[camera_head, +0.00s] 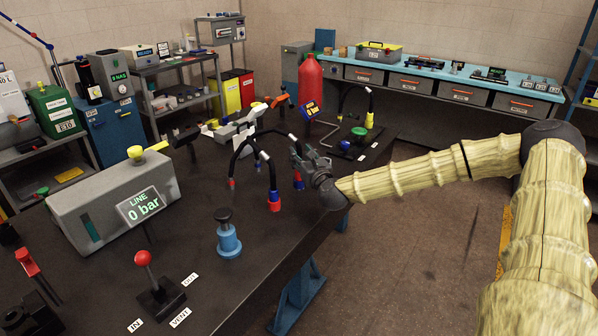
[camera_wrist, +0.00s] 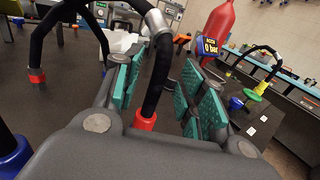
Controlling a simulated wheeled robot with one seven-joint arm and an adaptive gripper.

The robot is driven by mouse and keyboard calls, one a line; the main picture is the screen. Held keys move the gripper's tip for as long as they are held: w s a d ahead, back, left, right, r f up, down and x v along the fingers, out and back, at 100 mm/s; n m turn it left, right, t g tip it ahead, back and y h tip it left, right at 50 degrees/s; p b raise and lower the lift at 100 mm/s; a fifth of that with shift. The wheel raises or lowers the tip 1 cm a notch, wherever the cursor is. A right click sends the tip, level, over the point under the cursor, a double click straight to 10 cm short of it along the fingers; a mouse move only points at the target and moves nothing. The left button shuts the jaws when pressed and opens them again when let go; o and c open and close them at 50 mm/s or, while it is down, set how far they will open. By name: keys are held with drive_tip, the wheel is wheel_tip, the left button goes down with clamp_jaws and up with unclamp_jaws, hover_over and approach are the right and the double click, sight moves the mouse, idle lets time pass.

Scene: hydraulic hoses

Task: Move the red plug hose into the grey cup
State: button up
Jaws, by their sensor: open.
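In the wrist view a black hose with a red plug collar (camera_wrist: 145,120) runs down between my gripper's two teal-padded fingers (camera_wrist: 160,95). The fingers are open, with the hose between them; its lower end is hidden by the gripper body. In the head view my gripper (camera_head: 308,162) is at the table's right edge, beside this hose, whose red part (camera_head: 297,174) shows just above a blue piece (camera_head: 298,185). I cannot tell whether the plug sits in it. I cannot make out the grey cup with certainty.
Other black hoses hang close left, one with a red end (camera_head: 231,183), one with a blue end (camera_head: 273,195) above a red piece. A blue fitting with a dark knob (camera_head: 228,240) stands nearer. A grey LINE gauge box (camera_head: 115,205) is at left. Bare tabletop lies between.

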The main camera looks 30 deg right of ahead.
drive_tip(key=shift+w+d, duration=0.25)
drive_tip(key=shift+w, duration=0.9)
clamp_jaws()
